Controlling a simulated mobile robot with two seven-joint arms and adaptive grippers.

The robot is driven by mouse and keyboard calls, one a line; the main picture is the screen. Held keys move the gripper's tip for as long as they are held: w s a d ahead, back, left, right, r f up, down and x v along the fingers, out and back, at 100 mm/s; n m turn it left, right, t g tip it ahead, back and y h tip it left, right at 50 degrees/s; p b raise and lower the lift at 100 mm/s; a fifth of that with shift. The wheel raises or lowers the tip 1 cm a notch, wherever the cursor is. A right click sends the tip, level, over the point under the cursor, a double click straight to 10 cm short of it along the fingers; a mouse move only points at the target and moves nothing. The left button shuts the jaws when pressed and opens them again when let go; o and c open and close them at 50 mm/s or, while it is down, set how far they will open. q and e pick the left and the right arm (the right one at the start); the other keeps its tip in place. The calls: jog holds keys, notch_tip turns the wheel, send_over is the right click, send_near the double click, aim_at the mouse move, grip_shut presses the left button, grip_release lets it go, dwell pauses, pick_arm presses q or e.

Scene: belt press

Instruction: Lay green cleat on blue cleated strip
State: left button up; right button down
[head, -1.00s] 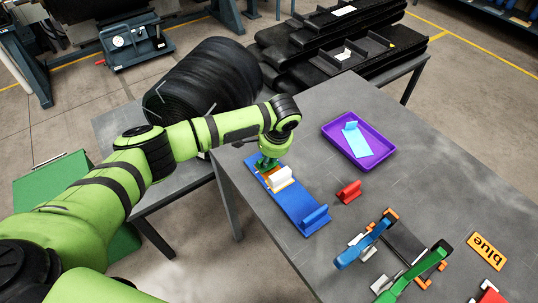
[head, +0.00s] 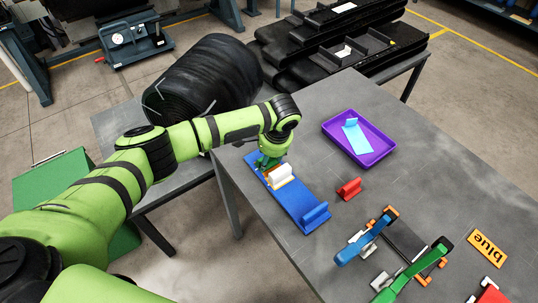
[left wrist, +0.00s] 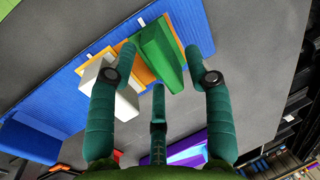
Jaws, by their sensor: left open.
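The blue cleated strip (head: 295,203) lies on the grey table's left part, with a blue cleat (head: 315,213) standing at its near end. My left gripper (head: 268,162) is at the strip's far end, pointing down. In the left wrist view its teal fingers (left wrist: 158,80) are spread apart. The green cleat (left wrist: 158,52) lies on an orange patch (left wrist: 142,74) on the strip, between and beyond the fingertips. The fingers look apart from it, but contact is hard to tell. In the head view the gripper mostly hides it. My right gripper is not in view.
A white cleat (head: 281,175) stands beside the green one on the strip. A red cleat (head: 349,189) stands right of the strip. A purple tray (head: 378,158) holds a light blue cleated piece (head: 356,138). Clamps with blue (head: 362,243) and green handles (head: 412,272) stand nearer.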

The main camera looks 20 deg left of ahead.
pick_arm(q)
jog(key=v, duration=1.2)
